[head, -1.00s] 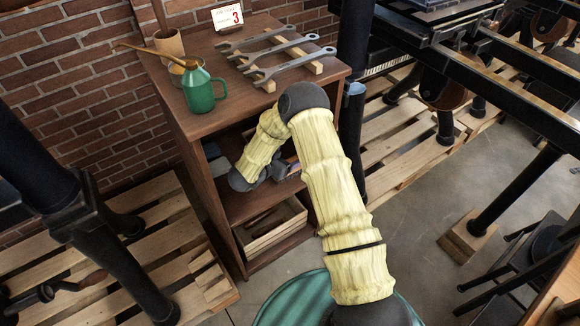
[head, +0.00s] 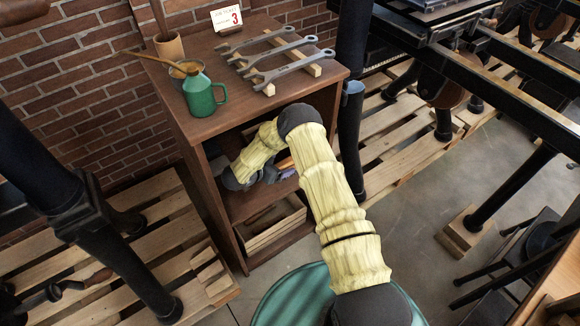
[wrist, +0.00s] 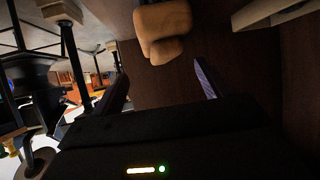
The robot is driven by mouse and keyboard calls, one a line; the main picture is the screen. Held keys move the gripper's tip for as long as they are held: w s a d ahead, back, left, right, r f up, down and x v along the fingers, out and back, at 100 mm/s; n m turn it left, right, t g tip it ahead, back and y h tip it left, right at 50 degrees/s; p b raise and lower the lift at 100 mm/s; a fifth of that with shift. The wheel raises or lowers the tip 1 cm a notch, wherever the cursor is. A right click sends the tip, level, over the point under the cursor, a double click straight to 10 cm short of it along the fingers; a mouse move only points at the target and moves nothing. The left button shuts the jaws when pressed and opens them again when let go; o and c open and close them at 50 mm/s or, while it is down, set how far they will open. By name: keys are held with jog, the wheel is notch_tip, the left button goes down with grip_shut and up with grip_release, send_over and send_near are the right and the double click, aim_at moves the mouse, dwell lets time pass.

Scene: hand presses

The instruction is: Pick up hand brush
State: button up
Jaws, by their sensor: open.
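In the wrist view, a tan, rounded wooden piece (wrist: 165,28), which looks like part of the hand brush, lies ahead of my gripper (wrist: 160,88). It sits beyond the fingertips, roughly between their lines. The fingers are apart with nothing between them. In the head view, my gripper (head: 280,174) reaches into the upper bay of the brown cabinet (head: 200,128), largely hidden by my arm. A small orange-brown piece (head: 286,162) shows beside it, possibly the brush. No bristles can be made out.
Several wrenches (head: 283,62) and a green oil can (head: 202,95) stand on the cabinet top above my arm. A wooden crate (head: 275,232) sits on the lower shelf. The cabinet sides and top bound the bay. Dark presses stand at both sides.

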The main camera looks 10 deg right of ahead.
aim_at(288, 161)
jog(key=shift+a, duration=0.1)
jog(key=b+x, duration=0.3)
jog(key=x, duration=0.2)
jog(key=shift+w+d+f, duration=0.15)
jog(key=shift+d+f, duration=0.1)
jog(key=shift+f, duration=0.05)
jog(key=shift+w+d, duration=0.2)
jog(key=shift+w, duration=0.2)
jog(key=shift+s+r, duration=0.1)
jog(key=shift+s, duration=0.15)
jog(key=shift+d, duration=0.1)
jog(key=c, duration=1.2)
